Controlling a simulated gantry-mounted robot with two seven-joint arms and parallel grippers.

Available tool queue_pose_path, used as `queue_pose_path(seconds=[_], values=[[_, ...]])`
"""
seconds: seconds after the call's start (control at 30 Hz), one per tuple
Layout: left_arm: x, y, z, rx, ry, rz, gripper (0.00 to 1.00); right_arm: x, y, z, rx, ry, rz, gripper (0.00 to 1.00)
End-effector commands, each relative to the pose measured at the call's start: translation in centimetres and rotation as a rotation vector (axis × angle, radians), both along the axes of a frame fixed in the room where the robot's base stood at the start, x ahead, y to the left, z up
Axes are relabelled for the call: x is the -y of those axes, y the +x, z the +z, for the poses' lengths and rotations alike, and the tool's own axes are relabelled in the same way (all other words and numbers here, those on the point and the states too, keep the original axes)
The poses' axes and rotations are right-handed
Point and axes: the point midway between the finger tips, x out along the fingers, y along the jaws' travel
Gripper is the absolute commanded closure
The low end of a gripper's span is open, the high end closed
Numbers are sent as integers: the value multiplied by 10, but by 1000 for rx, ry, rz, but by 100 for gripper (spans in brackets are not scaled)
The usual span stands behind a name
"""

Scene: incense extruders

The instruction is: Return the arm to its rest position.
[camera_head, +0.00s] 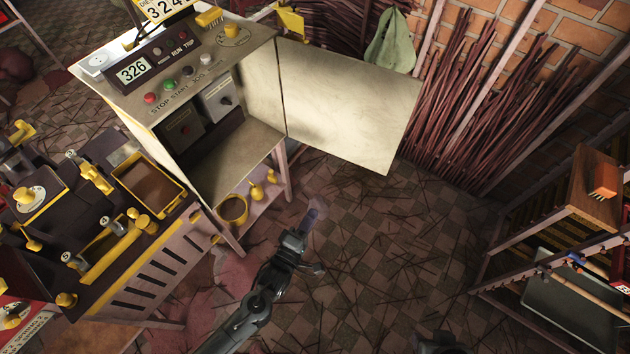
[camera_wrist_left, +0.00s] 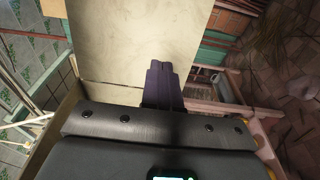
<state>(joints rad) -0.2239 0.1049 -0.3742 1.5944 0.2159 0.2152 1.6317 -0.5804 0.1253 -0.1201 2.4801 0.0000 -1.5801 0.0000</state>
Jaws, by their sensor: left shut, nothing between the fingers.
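My left arm comes up from the lower middle of the head view. Its gripper (camera_head: 308,220) is shut and empty, over the floor in front of the open control cabinet (camera_head: 190,180). In the left wrist view the shut fingers (camera_wrist_left: 162,84) stand in front of a pale panel, apparently the cabinet door. Whether they are apart from it I cannot tell in that view. A dark part shows at the bottom edge of the head view, but my right gripper cannot be made out.
The cabinet door (camera_head: 345,105) hangs open to the right. The extruder machine (camera_head: 100,230) with yellow handles stands at the left. Incense sticks (camera_head: 490,90) lean on the brick wall. A wooden rack (camera_head: 575,220) stands at the right. The tiled floor (camera_head: 400,260) between is clear apart from scattered sticks.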

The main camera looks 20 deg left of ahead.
Motion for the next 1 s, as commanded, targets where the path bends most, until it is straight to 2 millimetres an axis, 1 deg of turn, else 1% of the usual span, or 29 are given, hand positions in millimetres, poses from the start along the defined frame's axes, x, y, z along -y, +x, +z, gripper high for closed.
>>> queue_pose_path(seconds=[0.07, 0.17, 0.23, 0.27, 0.33, 0.37, 0.47, 0.57, 0.67, 0.73, 0.9, 1.0], values=[[0, -3, -2, -5, 0, -3, 100, 0, 0, 0, 0, 0, 0, 57], [0, -13, -11, -27, 0, -4, 100, 0, 0, 2, 0, 0, 0, 57], [-5, -26, -21, -55, 1, 4, 100, 0, 0, 4, 0, 0, 0, 57], [-9, -32, -20, -59, -3, 12, 100, 0, 0, 5, 0, 1, 0, 57], [-20, -43, -3, -52, -18, 30, 100, 0, 0, 8, 1, 1, -1, 57], [-23, -46, 2, -68, -20, 36, 100, 0, 0, 8, 1, 1, -1, 57], [-38, -57, 17, -157, 67, 48, 100, -1, 0, 11, 0, 2, -1, 57], [-50, -70, 28, -266, 231, 27, 100, -1, 0, 13, -1, 5, -3, 57], [-60, -86, 39, -383, 435, -32, 100, -2, 0, 14, 0, 8, -5, 57], [-67, -101, 47, -463, 592, -97, 100, -2, 0, 15, 0, 8, -6, 57], [-81, -141, 65, -621, 965, -324, 100, -2, 0, 16, 0, 9, -5, 57], [-87, -162, 74, -680, 1149, -476, 100, -2, 0, 16, 0, 8, -6, 57]])
